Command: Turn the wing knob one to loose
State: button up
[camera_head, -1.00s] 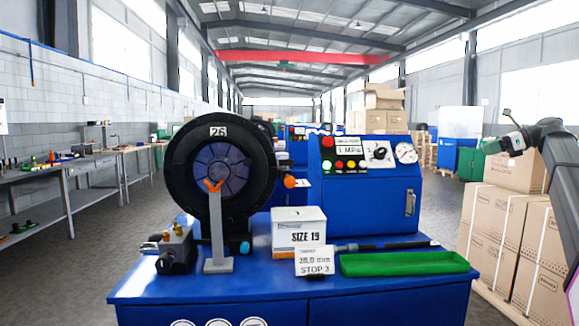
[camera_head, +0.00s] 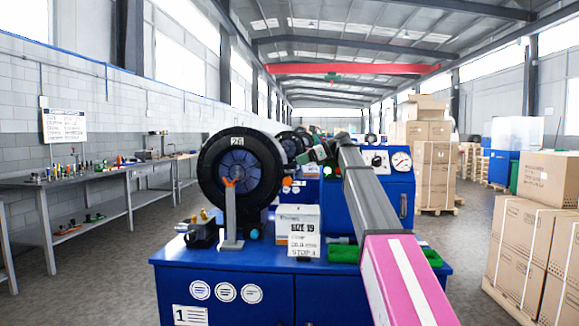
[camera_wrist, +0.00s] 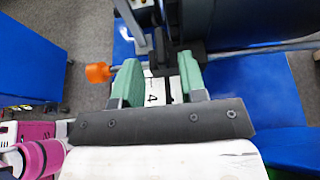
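A black wing-shaped knob on a white plate (camera_head: 377,160) sits on the blue control panel, left of the gauge; I cannot read its label. An orange round knob (camera_head: 287,182) sticks out at the right of the black crimper head; it also shows in the wrist view (camera_wrist: 97,72). I cannot tell for certain which is wing knob one. My gripper (camera_head: 313,156) is in front of the panel, left of the black knob. In the wrist view my gripper (camera_wrist: 160,83) has two green fingers apart, with nothing clearly held, over a white strip marked 4.
The black crimper head (camera_head: 212,178) stands on the blue bench (camera_head: 224,271), with a grey hose rest (camera_head: 231,215) before it. Cartons (camera_head: 520,240) stand at the right.

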aim_at(290, 168)
jog(key=shift+x, duration=2.75)
jog(key=shift+c, duration=0.3)
jog(key=shift+w, duration=0.1)
grip_shut()
